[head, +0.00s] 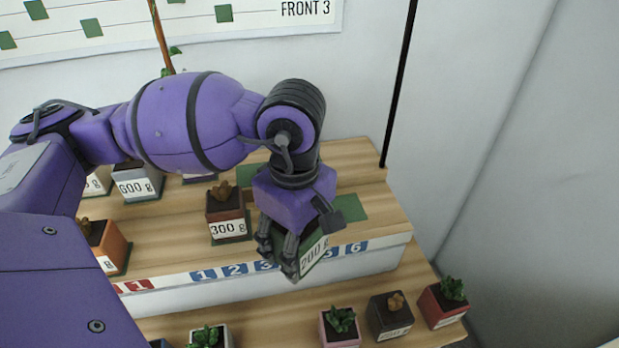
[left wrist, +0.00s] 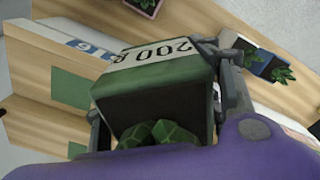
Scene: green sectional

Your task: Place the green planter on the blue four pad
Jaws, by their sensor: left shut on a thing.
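My left gripper (head: 283,250) is shut on the green planter (head: 319,243) and holds it tilted, around the front edge of the upper wooden step. Its white label reads 200 g. In the left wrist view, the green planter (left wrist: 150,100) sits between the fingers, with its green plant towards the wrist. The blue 4 label is hidden behind the planter and gripper; blue labels 1, 2, 3, 5 and 6 show along the edge. A bare green pad (head: 350,208) lies right of the gripper; I cannot tell its number. My right gripper is not in view.
A dark red 300 g planter (head: 227,212) stands left of the gripper. A grey 600 g planter (head: 137,182) and an orange planter (head: 106,246) stand further left. Pink (head: 340,328), dark (head: 389,316) and red (head: 443,302) planters stand on the lower step. A black pole (head: 399,85) rises behind right.

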